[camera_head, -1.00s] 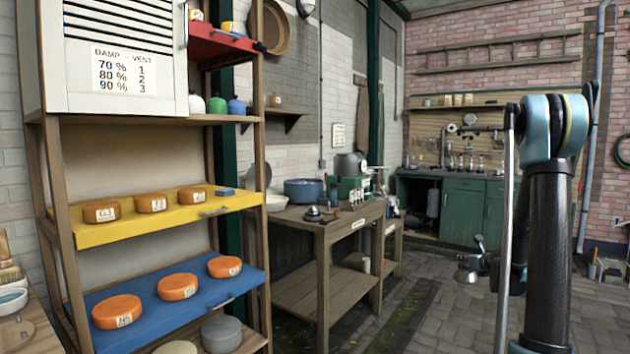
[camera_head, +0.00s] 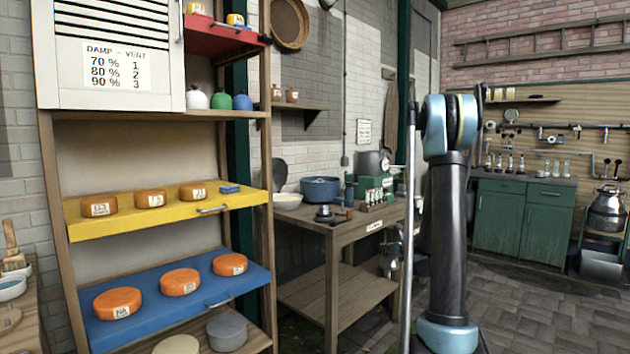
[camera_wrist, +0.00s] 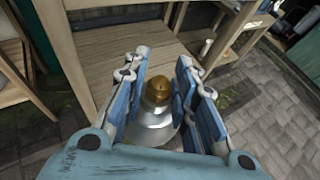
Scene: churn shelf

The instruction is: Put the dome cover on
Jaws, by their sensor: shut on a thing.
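The dome cover (camera_wrist: 155,125) is a pale silvery dome with a brass knob. In the wrist view, my gripper (camera_wrist: 170,92) is shut around the knob, with blue finger pads on both sides. The dome hangs below the fingers over the floor and wooden bench. In the head view, my gripper (camera_head: 392,240) is small and partly hidden behind my arm, in front of the bench's right end. The lower rim of the dome is largely hidden by my gripper in the wrist view.
Orange cheeses stand on the yellow shelf (camera_head: 235,204) and blue shelf (camera_head: 150,330) at left. The wooden bench (camera_head: 345,232) holds a blue pot (camera_head: 320,190) and small tools. A green cabinet (camera_head: 525,215) stands at the back right. The paved floor (camera_head: 560,310) at right is clear.

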